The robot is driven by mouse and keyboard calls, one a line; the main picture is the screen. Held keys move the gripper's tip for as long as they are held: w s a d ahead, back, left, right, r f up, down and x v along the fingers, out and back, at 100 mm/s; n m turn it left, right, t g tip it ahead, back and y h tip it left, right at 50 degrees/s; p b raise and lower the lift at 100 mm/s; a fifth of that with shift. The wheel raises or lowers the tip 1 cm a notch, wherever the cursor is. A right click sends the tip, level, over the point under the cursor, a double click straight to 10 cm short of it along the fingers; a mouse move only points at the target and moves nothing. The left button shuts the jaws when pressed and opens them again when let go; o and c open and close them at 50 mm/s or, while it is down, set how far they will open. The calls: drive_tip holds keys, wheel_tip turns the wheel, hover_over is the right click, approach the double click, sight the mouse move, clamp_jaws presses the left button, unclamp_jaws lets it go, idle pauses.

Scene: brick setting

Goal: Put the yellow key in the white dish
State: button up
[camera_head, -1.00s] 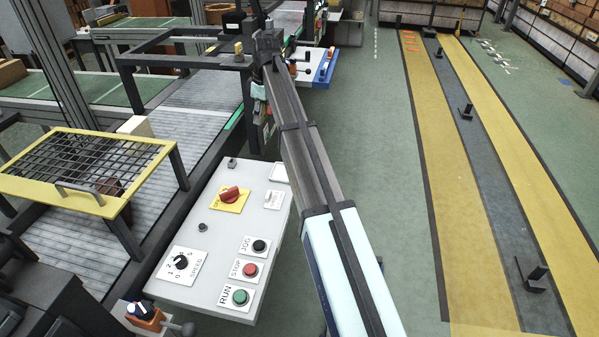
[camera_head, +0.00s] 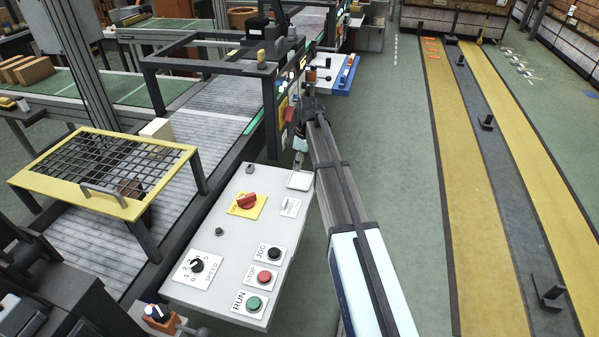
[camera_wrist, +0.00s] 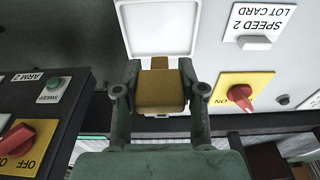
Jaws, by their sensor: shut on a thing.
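The yellow key (camera_wrist: 161,92), mustard brown in this light, is between the two fingers of my gripper (camera_wrist: 160,88) in the wrist view. My gripper is shut on it. The white dish (camera_wrist: 157,28) is a shallow square tray just beyond the key, and the key's far end overlaps the dish's near edge in the picture. I cannot tell the height between them. In the head view the white dish (camera_head: 299,181) sits at the far right corner of the grey panel, with my gripper (camera_head: 300,145) above and just behind it. The key is not clear there.
The grey panel (camera_head: 215,255) carries a red switch (camera_head: 247,200), a speed dial (camera_head: 197,264) and several buttons. A dark panel with another red switch (camera_wrist: 17,139) is on the left in the wrist view. A yellow-framed mesh guard (camera_head: 105,170) stands left. Green floor is open on the right.

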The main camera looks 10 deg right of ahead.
sight(299, 180)
drive_tip(key=shift+f+p, duration=0.5)
drive_tip(key=shift+f, duration=2.45)
drive_tip(key=o, duration=1.1)
drive_tip(key=shift+f, duration=0.15)
drive_tip(key=shift+o, duration=0.2)
wheel_tip(299, 180, up, 12)
drive_tip(key=d+b, duration=0.1)
drive_tip(key=b, duration=0.1)
drive_tip(key=shift+s+d, duration=0.3)
drive_tip(key=shift+s, duration=0.15)
